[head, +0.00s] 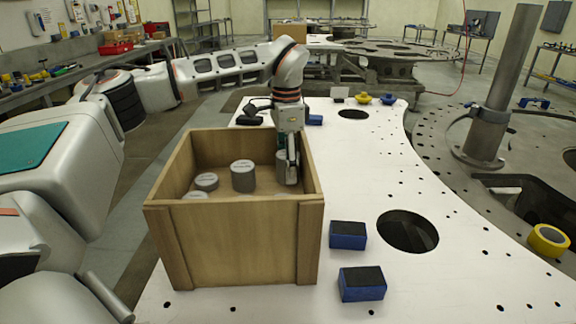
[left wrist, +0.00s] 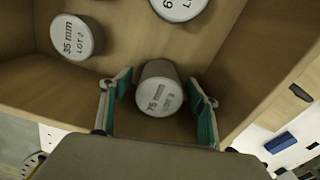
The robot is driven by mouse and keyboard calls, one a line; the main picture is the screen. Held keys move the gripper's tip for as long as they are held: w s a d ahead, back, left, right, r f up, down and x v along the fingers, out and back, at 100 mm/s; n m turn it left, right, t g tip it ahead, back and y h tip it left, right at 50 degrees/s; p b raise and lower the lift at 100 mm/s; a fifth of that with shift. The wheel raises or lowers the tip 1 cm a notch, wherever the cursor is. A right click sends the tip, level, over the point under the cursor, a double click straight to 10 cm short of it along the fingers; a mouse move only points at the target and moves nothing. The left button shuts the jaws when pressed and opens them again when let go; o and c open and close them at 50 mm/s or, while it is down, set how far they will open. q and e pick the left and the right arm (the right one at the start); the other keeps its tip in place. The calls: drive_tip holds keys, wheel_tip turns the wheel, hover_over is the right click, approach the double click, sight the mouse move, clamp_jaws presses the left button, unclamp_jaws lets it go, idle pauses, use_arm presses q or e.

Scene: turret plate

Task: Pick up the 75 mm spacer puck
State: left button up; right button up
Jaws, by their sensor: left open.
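The 75 mm spacer puck (left wrist: 159,92) is a grey cylinder with a pale lettered top, inside the wooden crate (head: 235,240). In the left wrist view it sits between the two teal-padded fingers of my left gripper (left wrist: 161,88), with a gap showing at the right finger. In the head view my left gripper (head: 290,168) reaches down into the crate's right side, open, with the puck (head: 281,166) partly hidden behind it. I cannot tell whether either finger touches the puck. My right gripper is not in view.
A 35 mm puck (left wrist: 76,37) and another puck (left wrist: 180,6), its label cut off, lie nearby in the crate. The crate's walls stand close around my gripper. Blue-and-black blocks (head: 348,235) and a round hole (head: 408,231) are on the white plate (head: 440,265) to the right.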

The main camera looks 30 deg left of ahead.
use_arm(q)
drive_tip(key=shift+c, duration=0.4)
drive_tip(key=c, duration=1.7)
drive_tip(key=shift+o, duration=0.2)
drive_tip(key=shift+r, duration=0.15)
